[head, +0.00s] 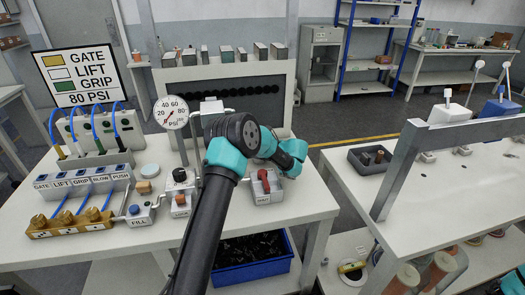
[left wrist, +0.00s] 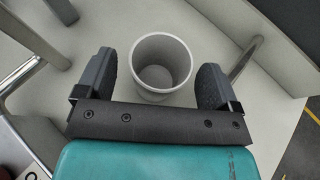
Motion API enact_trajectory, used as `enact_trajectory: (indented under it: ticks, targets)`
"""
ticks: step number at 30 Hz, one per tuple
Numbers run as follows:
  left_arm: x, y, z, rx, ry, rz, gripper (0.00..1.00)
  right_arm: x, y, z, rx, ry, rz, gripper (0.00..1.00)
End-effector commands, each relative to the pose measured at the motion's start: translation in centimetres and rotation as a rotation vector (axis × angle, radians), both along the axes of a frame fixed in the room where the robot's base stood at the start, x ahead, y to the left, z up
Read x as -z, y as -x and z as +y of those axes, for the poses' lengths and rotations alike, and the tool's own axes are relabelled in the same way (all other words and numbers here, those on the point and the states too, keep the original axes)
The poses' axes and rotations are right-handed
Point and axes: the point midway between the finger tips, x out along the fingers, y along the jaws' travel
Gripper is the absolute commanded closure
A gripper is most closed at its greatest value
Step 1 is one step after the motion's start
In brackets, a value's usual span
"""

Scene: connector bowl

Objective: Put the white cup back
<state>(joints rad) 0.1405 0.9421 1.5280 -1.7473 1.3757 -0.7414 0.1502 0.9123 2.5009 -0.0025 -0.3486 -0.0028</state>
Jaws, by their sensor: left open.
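The white cup (left wrist: 162,90) shows in the left wrist view, mouth toward the camera, empty inside, over a pale surface. My left gripper (left wrist: 155,78) is open, with one dark finger on each side of the cup. Gaps show between the fingers and the cup wall, so it is not gripped. In the head view my left arm reaches up over the bench to a teal wrist; its fingertips are hidden there and I cannot make out the cup. My right gripper is not in view.
Curved metal bars (left wrist: 247,58) stand near the cup. The head view shows a pressure gauge (head: 171,112), a red-handled switch box (head: 262,186) and labelled valves (head: 85,181) on the left bench. A blue bin (head: 250,270) sits below. A dark tray (head: 371,159) lies on the right bench.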

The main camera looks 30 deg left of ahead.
Motion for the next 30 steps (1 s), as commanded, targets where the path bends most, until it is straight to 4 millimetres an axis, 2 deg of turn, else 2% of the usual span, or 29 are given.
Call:
enact_trajectory:
  ticks: [5, 8, 13, 24, 30]
  targets:
    - [-0.4, 0.0, 0.0, 0.0, 0.0, -0.001, 0.13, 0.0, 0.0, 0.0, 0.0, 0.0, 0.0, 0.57]
    - [-0.6, 0.1, -0.8, 0.001, 0.0, 0.0, 0.13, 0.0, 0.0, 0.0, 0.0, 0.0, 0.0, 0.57]
    - [-1.6, 0.3, -3.0, 0.003, -0.001, -0.001, 0.13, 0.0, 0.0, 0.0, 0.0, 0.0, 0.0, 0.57]
    - [-4.1, 1.1, -9.2, 0.003, 0.0, -0.001, 0.13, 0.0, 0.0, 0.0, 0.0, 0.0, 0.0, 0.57]
    - [-4.8, 1.4, -10.8, 0.0, 0.0, -0.001, 0.13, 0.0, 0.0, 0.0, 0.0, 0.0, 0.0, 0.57]
